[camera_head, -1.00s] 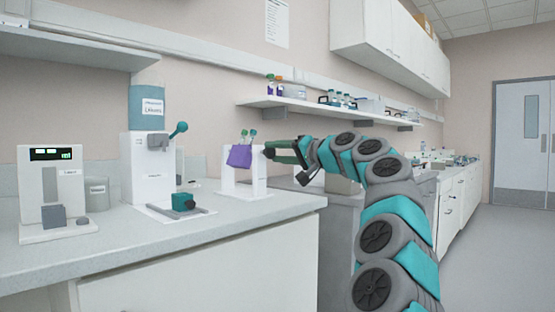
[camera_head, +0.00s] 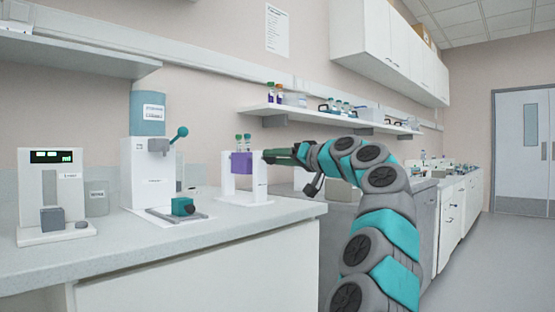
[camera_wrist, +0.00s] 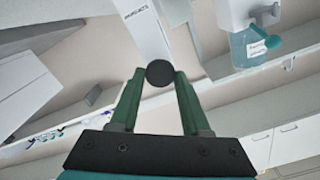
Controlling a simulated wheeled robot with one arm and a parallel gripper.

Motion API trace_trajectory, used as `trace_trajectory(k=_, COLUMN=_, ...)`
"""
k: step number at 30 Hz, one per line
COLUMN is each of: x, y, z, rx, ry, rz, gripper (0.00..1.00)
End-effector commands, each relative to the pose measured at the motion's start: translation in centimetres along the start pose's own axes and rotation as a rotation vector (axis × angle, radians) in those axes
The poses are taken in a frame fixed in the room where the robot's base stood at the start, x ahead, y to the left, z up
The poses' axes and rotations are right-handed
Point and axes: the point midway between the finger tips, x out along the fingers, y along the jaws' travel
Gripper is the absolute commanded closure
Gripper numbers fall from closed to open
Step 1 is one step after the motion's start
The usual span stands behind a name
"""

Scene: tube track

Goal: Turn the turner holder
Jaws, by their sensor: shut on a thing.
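The turner holder is a white stand (camera_head: 228,184) with a purple tube holder (camera_head: 241,163) hung between its two uprights. It stands on the counter in the head view. The purple holder is upright, with two green-capped tubes (camera_head: 243,141) standing in it. My gripper (camera_head: 272,156) is at the right upright of the stand. In the wrist view its green fingers (camera_wrist: 158,100) are closed on a round black knob (camera_wrist: 160,73). The far side of the holder is hidden.
A white dispenser with a blue bottle (camera_head: 148,108) and a display device (camera_head: 50,192) stand to the left on the counter (camera_head: 130,245). A wall shelf (camera_head: 300,112) with tubes and boxes is above my arm. The counter's front edge lies below the stand.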

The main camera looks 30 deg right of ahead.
Motion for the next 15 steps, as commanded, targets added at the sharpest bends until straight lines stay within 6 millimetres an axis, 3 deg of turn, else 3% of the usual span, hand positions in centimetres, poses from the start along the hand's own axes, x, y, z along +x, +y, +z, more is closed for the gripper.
trace_trajectory(k=6, x=0.10, y=0.00, z=0.18, rx=0.001, ry=-0.004, rz=-0.001, gripper=1.00)
trace_trajectory(k=7, x=0.10, y=0.00, z=0.18, rx=0.001, ry=-0.004, rz=-0.001, gripper=0.51)
trace_trajectory(k=15, x=0.05, y=0.02, z=0.09, rx=0.001, ry=-0.002, rz=0.000, gripper=0.25)
